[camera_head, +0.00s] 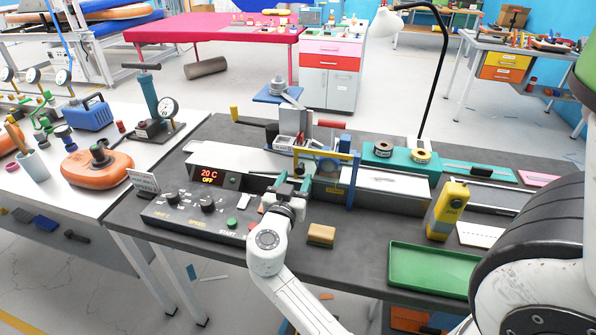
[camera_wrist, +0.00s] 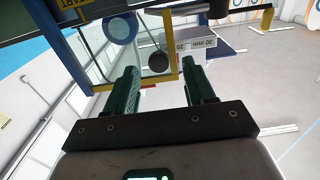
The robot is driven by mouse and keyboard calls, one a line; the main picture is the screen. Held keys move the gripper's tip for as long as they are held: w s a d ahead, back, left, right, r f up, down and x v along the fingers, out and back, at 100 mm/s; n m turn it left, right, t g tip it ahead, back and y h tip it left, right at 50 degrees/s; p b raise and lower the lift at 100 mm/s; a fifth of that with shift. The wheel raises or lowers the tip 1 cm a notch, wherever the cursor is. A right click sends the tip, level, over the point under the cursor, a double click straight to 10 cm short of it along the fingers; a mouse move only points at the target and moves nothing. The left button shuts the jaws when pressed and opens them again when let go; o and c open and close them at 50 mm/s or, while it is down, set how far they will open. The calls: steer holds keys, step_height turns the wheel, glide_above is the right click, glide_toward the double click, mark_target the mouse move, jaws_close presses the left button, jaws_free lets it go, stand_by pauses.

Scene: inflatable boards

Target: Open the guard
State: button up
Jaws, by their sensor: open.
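The guard (camera_head: 326,154) is a yellow and blue frame with a clear pane, on the machine in the middle of the dark bench. It seems to stand across the front of the machine's working head. In the wrist view the guard's yellow frame (camera_wrist: 174,50) fills the upper middle, with a round black knob (camera_wrist: 159,62) near its lower right corner. My gripper (camera_head: 293,184) is in front of and left of the guard in the head view. In the wrist view my gripper (camera_wrist: 164,82) has its two green fingers apart, with nothing between them; the knob shows beyond the gap.
A control panel (camera_head: 190,212) with knobs and a red "20 C OFF" display (camera_head: 212,177) lies left of my gripper. A tan block (camera_head: 321,234), a yellow device (camera_head: 447,210) and a green tray (camera_head: 430,268) are to the right. A lamp (camera_head: 386,22) arches behind.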

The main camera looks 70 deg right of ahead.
mark_target(299, 172)
steer(key=shift+d, duration=1.5)
jaws_close()
